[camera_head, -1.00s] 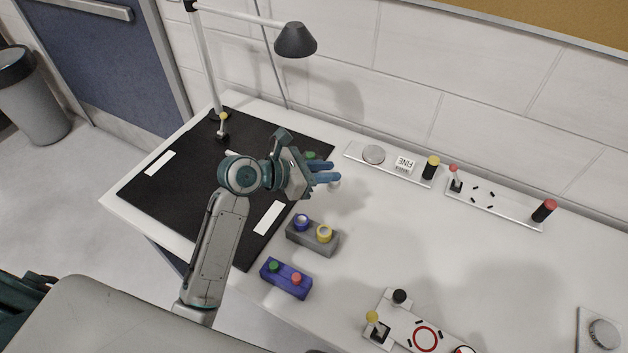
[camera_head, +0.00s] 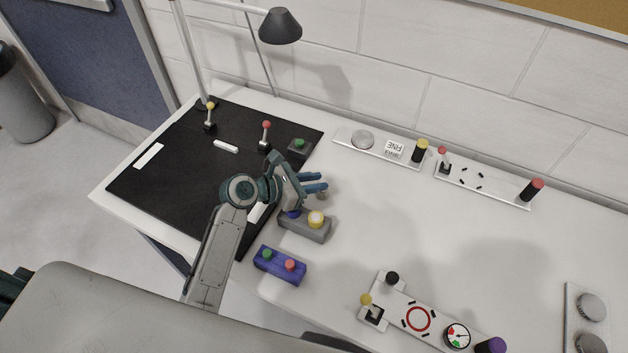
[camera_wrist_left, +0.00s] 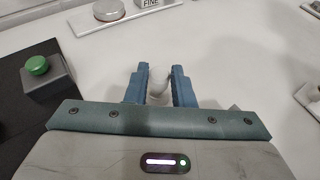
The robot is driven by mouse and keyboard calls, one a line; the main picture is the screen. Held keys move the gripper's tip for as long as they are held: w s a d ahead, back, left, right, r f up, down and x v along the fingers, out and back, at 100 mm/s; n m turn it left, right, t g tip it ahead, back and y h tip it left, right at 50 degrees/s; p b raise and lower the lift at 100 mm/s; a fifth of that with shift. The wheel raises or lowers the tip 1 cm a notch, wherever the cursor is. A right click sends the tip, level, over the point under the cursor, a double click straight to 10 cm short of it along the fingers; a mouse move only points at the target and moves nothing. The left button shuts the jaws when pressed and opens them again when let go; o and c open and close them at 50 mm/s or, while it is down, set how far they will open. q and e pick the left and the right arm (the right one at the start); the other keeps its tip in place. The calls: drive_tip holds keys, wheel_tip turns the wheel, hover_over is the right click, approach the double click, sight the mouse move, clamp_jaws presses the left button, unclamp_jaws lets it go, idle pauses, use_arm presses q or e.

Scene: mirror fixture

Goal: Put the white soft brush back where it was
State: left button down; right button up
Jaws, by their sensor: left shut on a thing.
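My left gripper (camera_head: 318,182) is over the white table just right of the black mat, above and behind the grey box with the yellow button. In the left wrist view its blue fingers (camera_wrist_left: 160,82) are shut on a white rounded thing (camera_wrist_left: 158,88), which I take to be the white soft brush. Most of it is hidden between and below the fingers. A pale bit of it shows under the fingertips in the head view (camera_head: 321,195). I cannot tell whether it touches the table. My right gripper is not in view.
The black mat (camera_head: 180,180) carries two joysticks, a green-button box (camera_head: 299,147) and white strips. The grey box (camera_head: 303,229) and blue box (camera_head: 279,264) stand close by in front. Panels (camera_head: 378,148) line the wall; another panel (camera_head: 417,318) lies in front. The table's middle is clear.

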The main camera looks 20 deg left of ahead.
use_arm(q)
drive_tip(key=c, duration=1.2)
unclamp_jaws()
drive_tip(key=shift+f, duration=0.1)
drive_tip(key=shift+c, duration=0.2)
drive_tip(key=b+v, duration=0.1)
drive_tip(key=v, duration=1.1)
drive_tip(key=shift+r, duration=0.2)
drive_tip(key=shift+a, duration=0.1)
